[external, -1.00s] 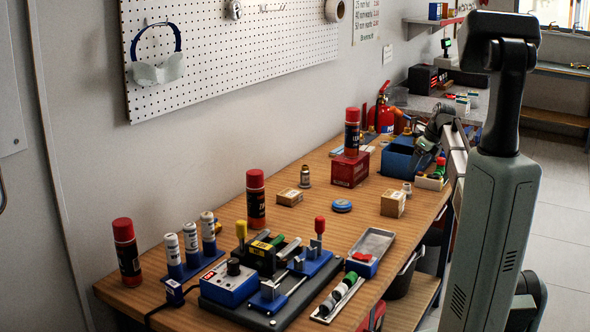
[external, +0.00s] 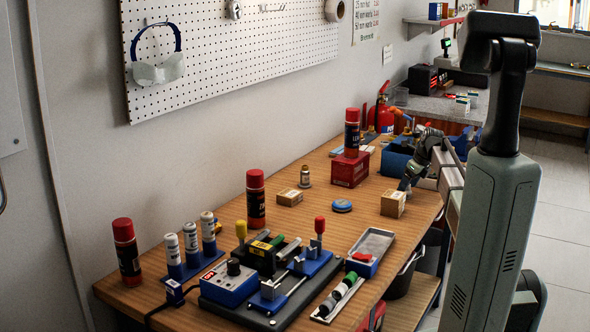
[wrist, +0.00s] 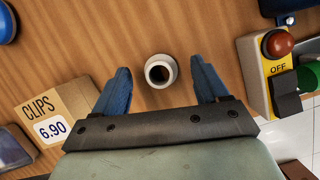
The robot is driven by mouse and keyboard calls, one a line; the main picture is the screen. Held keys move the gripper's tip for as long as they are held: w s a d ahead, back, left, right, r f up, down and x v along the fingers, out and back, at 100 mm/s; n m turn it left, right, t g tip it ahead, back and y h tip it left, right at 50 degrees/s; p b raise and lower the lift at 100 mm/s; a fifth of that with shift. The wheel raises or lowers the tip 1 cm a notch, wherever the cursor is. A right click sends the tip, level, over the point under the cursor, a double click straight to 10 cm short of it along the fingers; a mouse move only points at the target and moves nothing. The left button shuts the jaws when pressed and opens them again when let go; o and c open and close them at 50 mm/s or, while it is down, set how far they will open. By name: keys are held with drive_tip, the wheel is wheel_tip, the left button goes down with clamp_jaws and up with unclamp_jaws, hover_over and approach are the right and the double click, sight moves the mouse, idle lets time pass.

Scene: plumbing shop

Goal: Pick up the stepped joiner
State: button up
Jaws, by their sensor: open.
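The stepped joiner, a small pale, round, hollow piece (wrist: 160,72), stands upright on the wooden bench in the wrist view, its dark bore facing up. My gripper (wrist: 160,88) is open, with one blue finger to the left of the joiner and one to the right. There is a visible gap on each side, and neither finger appears to touch it. In the external view my gripper (external: 404,185) is low over the bench's right edge, behind a cardboard box. It hides the joiner there.
The cardboard CLIPS box (wrist: 62,108) lies close to my left finger. A yellow switch box with a red button (wrist: 262,75) is to the right. A blue bin (external: 396,160) stands behind. A blue disc (external: 342,206) and a red box (external: 349,170) lie further left.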

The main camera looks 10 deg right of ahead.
drive_tip(key=shift+x, duration=0.8)
drive_tip(key=shift+c, duration=0.4)
drive_tip(key=c, duration=1.1)
